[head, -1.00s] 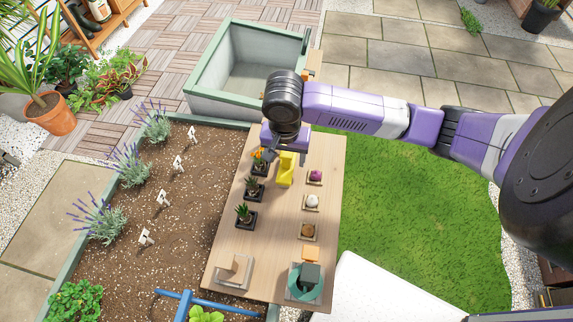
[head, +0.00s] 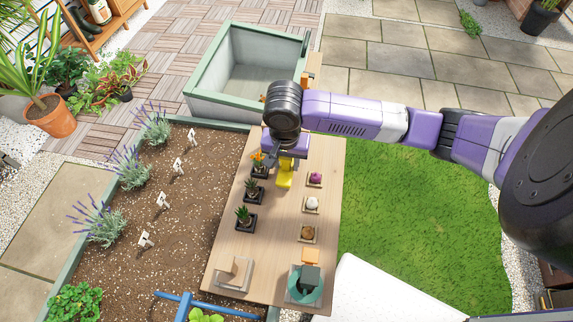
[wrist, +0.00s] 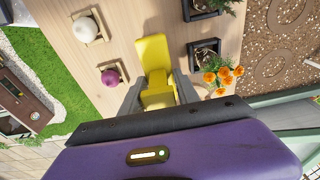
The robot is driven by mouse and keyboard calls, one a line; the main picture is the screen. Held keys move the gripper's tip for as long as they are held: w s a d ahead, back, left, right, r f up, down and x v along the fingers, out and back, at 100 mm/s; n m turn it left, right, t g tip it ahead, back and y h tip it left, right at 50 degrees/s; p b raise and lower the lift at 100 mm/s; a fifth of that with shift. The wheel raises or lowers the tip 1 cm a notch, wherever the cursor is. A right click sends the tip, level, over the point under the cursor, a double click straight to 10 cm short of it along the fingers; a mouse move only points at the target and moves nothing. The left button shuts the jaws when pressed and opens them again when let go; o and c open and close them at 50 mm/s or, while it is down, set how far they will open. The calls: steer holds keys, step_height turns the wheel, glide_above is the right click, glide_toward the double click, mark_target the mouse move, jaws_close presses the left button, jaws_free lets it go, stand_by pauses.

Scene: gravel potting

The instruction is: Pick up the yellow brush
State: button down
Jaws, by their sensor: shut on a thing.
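The yellow brush (head: 285,178) is near the far end of the wooden table, right of the potted plants. In the wrist view the brush (wrist: 154,55) points away from me, with its near part between the two fingers. My gripper (wrist: 158,92) is shut on this near part. In the head view my gripper and wrist cover the brush's far end. I cannot tell whether the brush touches the tabletop.
Several small plants in dark square pots, one with orange flowers (wrist: 222,76), stand close beside the brush. The table (head: 265,255) is partly bare in front.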

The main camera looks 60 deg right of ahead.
steer(key=shift+r, duration=0.15)
step_height(320, 180, up, 20)
steer(key=p, duration=0.2)
steer(key=shift+p, duration=0.4)
